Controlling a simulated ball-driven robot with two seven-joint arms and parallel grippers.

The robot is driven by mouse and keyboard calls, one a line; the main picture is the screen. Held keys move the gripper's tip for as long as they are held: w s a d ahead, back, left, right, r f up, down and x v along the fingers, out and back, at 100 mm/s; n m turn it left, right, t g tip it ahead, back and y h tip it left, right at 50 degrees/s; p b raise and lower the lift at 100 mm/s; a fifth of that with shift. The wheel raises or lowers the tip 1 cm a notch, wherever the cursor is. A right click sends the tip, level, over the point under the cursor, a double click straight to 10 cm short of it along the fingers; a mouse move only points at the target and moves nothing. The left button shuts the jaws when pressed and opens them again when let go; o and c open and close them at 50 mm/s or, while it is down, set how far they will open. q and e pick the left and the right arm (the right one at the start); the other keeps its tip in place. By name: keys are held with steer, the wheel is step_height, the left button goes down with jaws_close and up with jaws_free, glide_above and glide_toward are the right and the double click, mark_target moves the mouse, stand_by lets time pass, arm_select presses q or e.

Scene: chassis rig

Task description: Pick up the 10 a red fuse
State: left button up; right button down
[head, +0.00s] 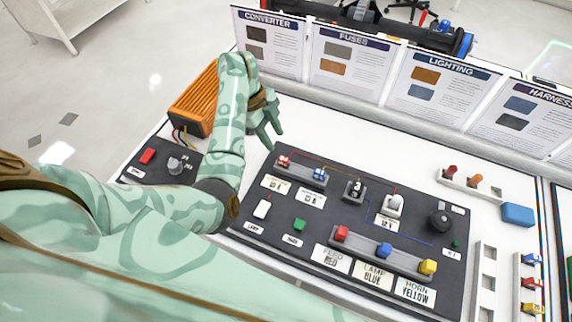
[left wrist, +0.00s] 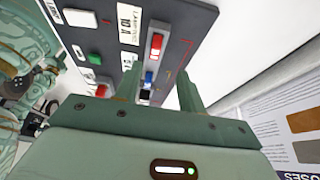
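A red fuse (head: 283,161) sits in the left holder of the fuse strip on the dark panel, above a 10 A label (head: 276,184). It also shows in the left wrist view (left wrist: 156,45), beyond my fingertips. A blue fuse (head: 319,174) sits beside it on the same strip and shows in the left wrist view (left wrist: 149,78). My left gripper (head: 270,136) is open and empty, behind and a little left of the red fuse, apart from it. Its two fingers show spread in the left wrist view (left wrist: 158,92). My right gripper is not in view.
The dark panel (head: 350,275) carries switches and red, blue and yellow connectors. An orange converter box (head: 196,100) stands left of my left forearm. Upright information boards (head: 345,62) line the back. A rack of coloured fuses (head: 531,282) stands at right.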

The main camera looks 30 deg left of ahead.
mark_target(283, 158)
arm_select(q)
steer(key=x, duration=0.2)
steer(key=shift+s+d+f+b, duration=0.1)
steer(key=shift+s+f+b, duration=0.05)
steer(key=shift+f+b, duration=0.25)
steer(key=x, duration=0.1)
steer(key=b+x, duration=0.1)
steer(key=x, duration=0.2)
steer(key=shift+s+b, duration=0.25)
steer(key=shift+b, duration=0.1)
steer(key=shift+d+f, duration=0.25)
steer(key=shift+f, duration=0.15)
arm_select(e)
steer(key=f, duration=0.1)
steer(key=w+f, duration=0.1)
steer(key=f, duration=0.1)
arm_select(q)
steer(key=shift+r, duration=0.1)
jaws_close()
